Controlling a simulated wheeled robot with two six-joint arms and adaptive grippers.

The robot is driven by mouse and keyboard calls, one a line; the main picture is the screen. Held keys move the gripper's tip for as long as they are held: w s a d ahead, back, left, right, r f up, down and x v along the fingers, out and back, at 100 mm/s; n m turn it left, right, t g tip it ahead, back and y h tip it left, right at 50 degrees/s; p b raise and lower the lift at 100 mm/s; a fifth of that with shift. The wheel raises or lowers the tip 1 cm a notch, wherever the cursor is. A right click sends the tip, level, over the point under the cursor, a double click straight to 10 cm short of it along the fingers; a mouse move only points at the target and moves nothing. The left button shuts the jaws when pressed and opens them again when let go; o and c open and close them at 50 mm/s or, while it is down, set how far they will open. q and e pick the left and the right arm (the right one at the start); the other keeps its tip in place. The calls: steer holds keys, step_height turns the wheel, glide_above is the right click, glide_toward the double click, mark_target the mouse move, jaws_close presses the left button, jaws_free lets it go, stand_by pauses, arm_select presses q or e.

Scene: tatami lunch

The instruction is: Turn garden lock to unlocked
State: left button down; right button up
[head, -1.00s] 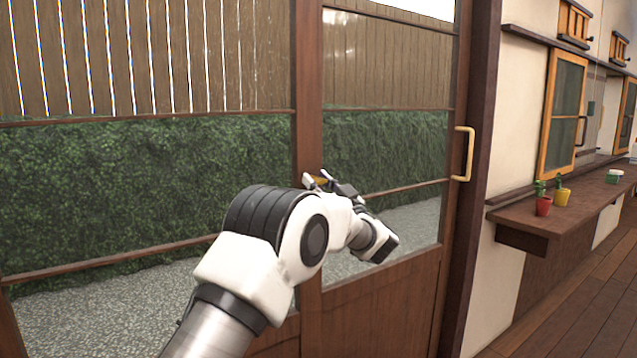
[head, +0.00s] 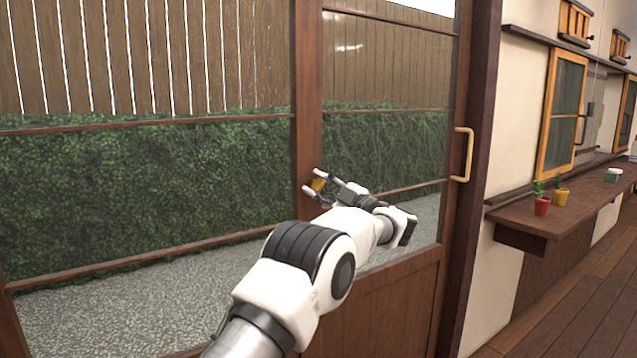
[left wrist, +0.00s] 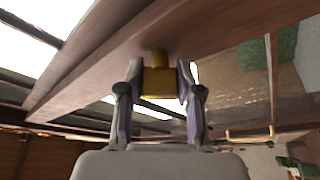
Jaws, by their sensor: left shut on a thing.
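The garden lock is a small yellow-gold knob (head: 318,185) on the brown wooden stile of the sliding glass door (head: 308,130). In the left wrist view the knob (left wrist: 160,82) is a squarish block on a narrower neck, set against the wood between my two fingers. My left gripper (head: 311,182) is shut on the knob, with one finger on each side of it. The fingers hide part of the knob's sides. My right gripper is in neither view.
A gold pull handle (head: 463,154) is on the door's right edge. To the right, a wooden shelf (head: 560,205) holds a red pot (head: 541,206) and a yellow pot (head: 561,197) with small plants. The wooden floor (head: 560,310) below is clear.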

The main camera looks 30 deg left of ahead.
arm_select(q)
steer(key=n, duration=0.2)
steer(key=n+g+h+p, duration=0.1)
steer(key=n, duration=0.2)
steer(key=shift+r+h+p, duration=0.15)
steer(key=shift+h+p, duration=0.15)
steer(key=shift+n+g+h+p, duration=0.45)
steer(key=shift+n+h, duration=0.25)
steer(key=shift+n, duration=1.1)
steer(key=c, duration=0.8)
jaws_free()
steer(key=shift+o, duration=0.2)
steer(key=shift+d, duration=0.1)
steer(key=d, duration=1.1)
steer(key=shift+d, duration=0.4)
